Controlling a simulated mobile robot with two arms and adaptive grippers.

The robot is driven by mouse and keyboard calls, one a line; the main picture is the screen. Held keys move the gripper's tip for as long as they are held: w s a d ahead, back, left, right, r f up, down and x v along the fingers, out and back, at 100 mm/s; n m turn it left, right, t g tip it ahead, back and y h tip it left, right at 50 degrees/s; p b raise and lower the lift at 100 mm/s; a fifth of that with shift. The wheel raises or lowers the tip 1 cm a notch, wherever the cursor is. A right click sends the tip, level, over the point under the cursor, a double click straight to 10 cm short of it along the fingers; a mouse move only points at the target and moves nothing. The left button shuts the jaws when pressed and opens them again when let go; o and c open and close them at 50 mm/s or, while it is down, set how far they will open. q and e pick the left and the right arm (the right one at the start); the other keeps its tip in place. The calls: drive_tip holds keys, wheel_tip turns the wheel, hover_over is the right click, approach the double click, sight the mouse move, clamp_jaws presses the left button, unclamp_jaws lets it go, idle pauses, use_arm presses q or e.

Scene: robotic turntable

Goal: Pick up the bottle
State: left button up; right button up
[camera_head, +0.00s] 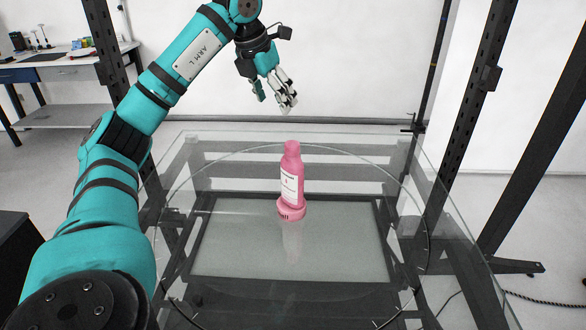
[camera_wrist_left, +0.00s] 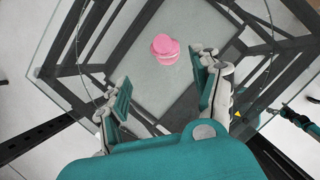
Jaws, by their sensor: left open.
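A pink bottle (camera_head: 291,180) with a white label stands on the round glass turntable (camera_head: 375,185) near its middle. Its wide pink base rests on the glass. In the left wrist view the bottle (camera_wrist_left: 165,48) shows from above, beyond the fingers and roughly in line with the gap between them. My left gripper (camera_head: 273,98) is above and behind the bottle, slightly to its left, clear of it. It is open and empty; its two fingers (camera_wrist_left: 160,80) stand wide apart in the wrist view. My right gripper is not in view.
The glass top stands on a dark metal frame (camera_head: 435,250). Dark posts (camera_head: 480,110) rise at the right and another (camera_head: 103,50) at the left. A workbench (camera_head: 60,70) with small items is at the far left. The glass around the bottle is clear.

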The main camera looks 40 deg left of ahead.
use_arm(q)
approach(291, 144)
drive_tip(key=p+x, duration=0.1)
drive_tip(key=x, duration=0.3)
drive_tip(key=shift+a+f, duration=0.1)
drive_tip(key=shift+w+f+p, duration=0.25)
drive_tip(key=shift+f+p, duration=0.05)
drive_tip(key=shift+f, duration=0.15)
drive_tip(key=shift+w+f, duration=0.1)
drive_tip(key=shift+f, duration=0.15)
drive_tip(key=p+x, duration=0.2)
drive_tip(key=x, duration=0.2)
drive_tip(key=shift+w+f, duration=0.2)
drive_tip(key=shift+f, duration=0.15)
drive_tip(key=shift+s, duration=0.1)
drive_tip(key=shift+c, duration=1.1)
clamp_jaws()
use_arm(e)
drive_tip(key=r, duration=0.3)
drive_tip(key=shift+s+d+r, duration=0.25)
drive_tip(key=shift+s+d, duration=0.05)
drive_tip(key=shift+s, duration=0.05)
use_arm(q)
drive_tip(key=shift+r, duration=0.1)
